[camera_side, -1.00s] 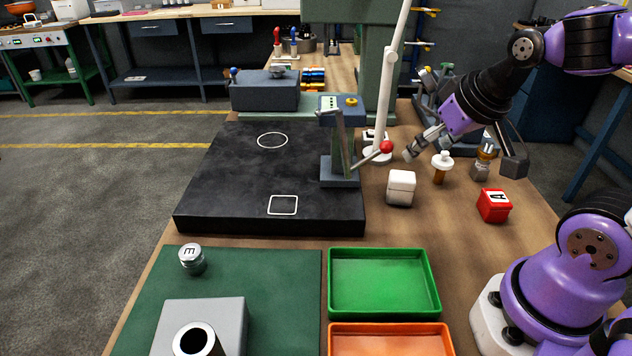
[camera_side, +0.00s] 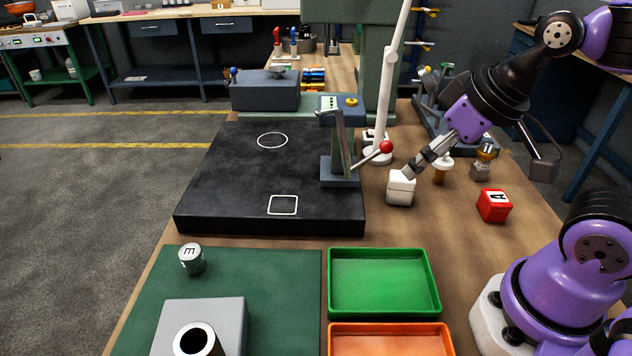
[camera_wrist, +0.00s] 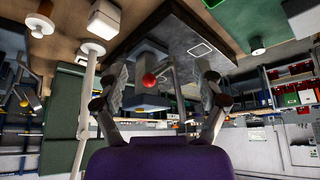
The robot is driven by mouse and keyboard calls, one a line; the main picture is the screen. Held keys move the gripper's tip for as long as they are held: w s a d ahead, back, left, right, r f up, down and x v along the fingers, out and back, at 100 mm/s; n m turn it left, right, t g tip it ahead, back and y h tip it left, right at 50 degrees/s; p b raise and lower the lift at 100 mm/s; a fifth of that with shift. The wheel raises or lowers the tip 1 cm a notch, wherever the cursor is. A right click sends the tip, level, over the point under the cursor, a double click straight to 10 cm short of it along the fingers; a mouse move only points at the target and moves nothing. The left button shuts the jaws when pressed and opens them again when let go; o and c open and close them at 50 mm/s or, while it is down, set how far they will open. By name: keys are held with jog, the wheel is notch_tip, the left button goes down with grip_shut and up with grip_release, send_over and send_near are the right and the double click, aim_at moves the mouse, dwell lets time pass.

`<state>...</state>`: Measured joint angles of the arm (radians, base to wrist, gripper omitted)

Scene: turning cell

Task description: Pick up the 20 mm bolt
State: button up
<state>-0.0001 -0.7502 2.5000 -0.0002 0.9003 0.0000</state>
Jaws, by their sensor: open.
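My gripper (camera_side: 408,172) points down-left, its tips at or just in front of the white block (camera_side: 400,190) in the side view; contact cannot be told. In the wrist view my gripper (camera_wrist: 162,88) has its fingers apart, with nothing held between them. A brown peg with a white round top (camera_side: 440,172) stands just right of the gripper, partly hidden by it. A brass-coloured piece on a grey base (camera_side: 482,163) stands further right. No size marking is readable, so I cannot tell which piece is the 20 mm bolt.
A red block (camera_side: 494,206) lies right of the white block. A lever press with a red knob (camera_side: 386,147) and a white lamp pole (camera_side: 384,100) stand close left. A green tray (camera_side: 435,285), an orange tray (camera_side: 390,328) and a lettered cylinder (camera_side: 192,262) are nearer the camera.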

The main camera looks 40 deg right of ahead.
jog(key=shift+o, duration=0.5)
